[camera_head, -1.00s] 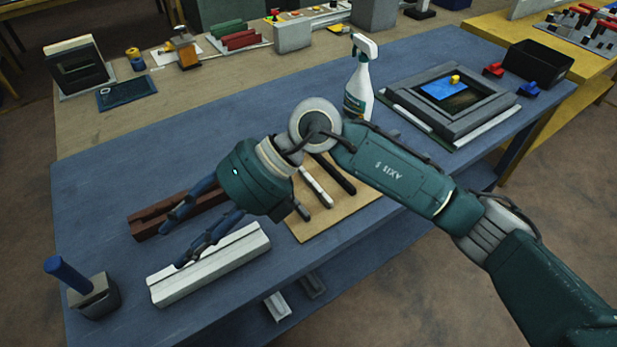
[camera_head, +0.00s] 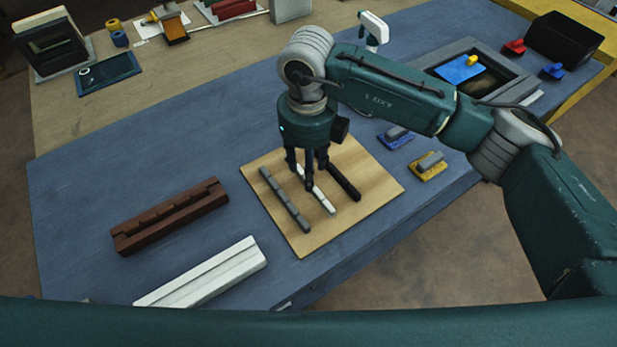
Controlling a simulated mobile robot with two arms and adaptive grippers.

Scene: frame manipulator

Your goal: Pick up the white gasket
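The white gasket (camera_head: 326,205) is a thin strip on a wooden board (camera_head: 378,188), lying between a grey strip (camera_head: 284,200) and a black strip (camera_head: 344,184). My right gripper (camera_head: 306,178) points down over the far part of the white gasket, its fingers spread apart. The fingers hide part of the gasket, and one fingertip overlaps it in the picture; I cannot tell whether they touch. The gasket lies on the board. My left gripper is not in view.
A brown grooved block (camera_head: 170,217) and a white grooved block (camera_head: 205,273) lie left of the board. Blue (camera_head: 396,137) and yellow (camera_head: 428,167) pieces sit to its right. A spray bottle (camera_head: 373,28) and a frame (camera_head: 515,90) stand farther back.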

